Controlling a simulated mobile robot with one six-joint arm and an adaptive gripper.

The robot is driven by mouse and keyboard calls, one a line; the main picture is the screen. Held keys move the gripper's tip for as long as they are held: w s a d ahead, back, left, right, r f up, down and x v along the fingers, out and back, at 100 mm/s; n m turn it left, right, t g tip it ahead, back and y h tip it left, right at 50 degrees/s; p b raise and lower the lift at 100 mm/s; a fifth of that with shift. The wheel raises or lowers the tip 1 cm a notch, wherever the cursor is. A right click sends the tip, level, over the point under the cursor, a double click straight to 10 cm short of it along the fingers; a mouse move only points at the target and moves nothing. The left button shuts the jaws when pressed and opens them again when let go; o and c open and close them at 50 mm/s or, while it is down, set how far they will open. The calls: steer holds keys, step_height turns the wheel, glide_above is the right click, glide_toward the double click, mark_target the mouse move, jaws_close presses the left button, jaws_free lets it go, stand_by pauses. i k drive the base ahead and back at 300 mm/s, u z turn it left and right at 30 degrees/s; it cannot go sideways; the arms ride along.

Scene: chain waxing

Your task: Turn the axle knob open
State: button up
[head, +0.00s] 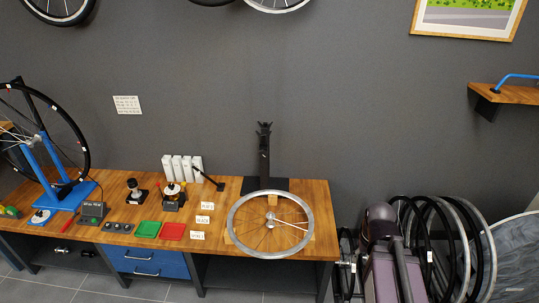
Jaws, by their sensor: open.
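No part that I can make out is plainly labelled as the axle knob. A bare silver wheel (233,236) lies flat at the bench's front right, with its small hub (271,215) at the centre. A blue stand (66,198) at the left end holds an upright black-tyred wheel (85,140) by its axle; any knob there is too small to tell. A small device with a black rounded top (133,184) stands mid-bench. Beside it is a device with a pale disc and a dark base (174,204). My gripper is not in view.
The wooden bench (315,235) also carries a green tray (147,229), a red tray (172,231), several white boxes (182,168) and a black upright post (264,160). Several wheels (470,245) stand on the floor at right. A wooden shelf (515,93) juts from the right wall.

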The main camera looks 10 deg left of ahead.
mark_target(262, 153)
steer(key=u, duration=0.15)
steer(key=i, duration=0.55)
steer(key=u, duration=0.7)
